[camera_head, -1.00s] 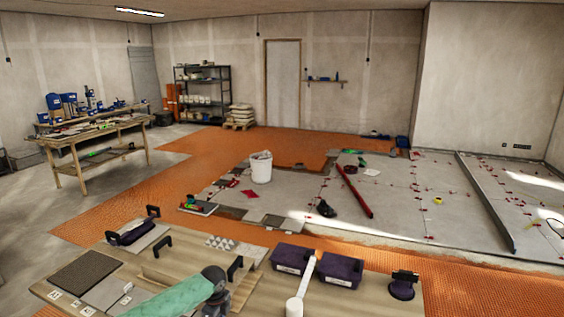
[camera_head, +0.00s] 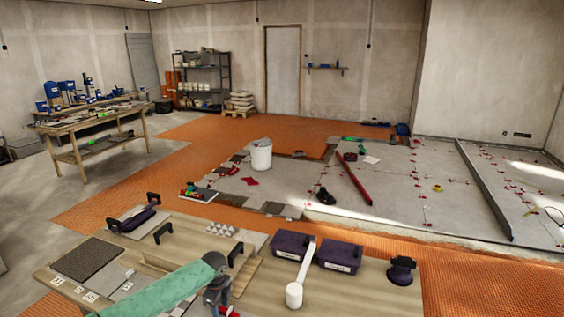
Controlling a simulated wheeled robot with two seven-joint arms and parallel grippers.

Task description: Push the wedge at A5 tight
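My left arm, in a mint-green sleeve, comes in from the lower left over the near workbench (camera_head: 345,285). Its dark gripper (camera_head: 218,302) points down at the bottom edge of the view and is partly cut off. A small red thing (camera_head: 229,311) shows beside the fingers; I cannot tell whether it is held. Small red wedges (camera_head: 425,208) dot the joints of the grey tiled floor (camera_head: 390,185) at the right. I cannot make out which wedge is at A5. My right gripper is not in view.
Beyond are a white bucket (camera_head: 260,155), a red bar (camera_head: 354,179) and orange matting (camera_head: 460,290).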

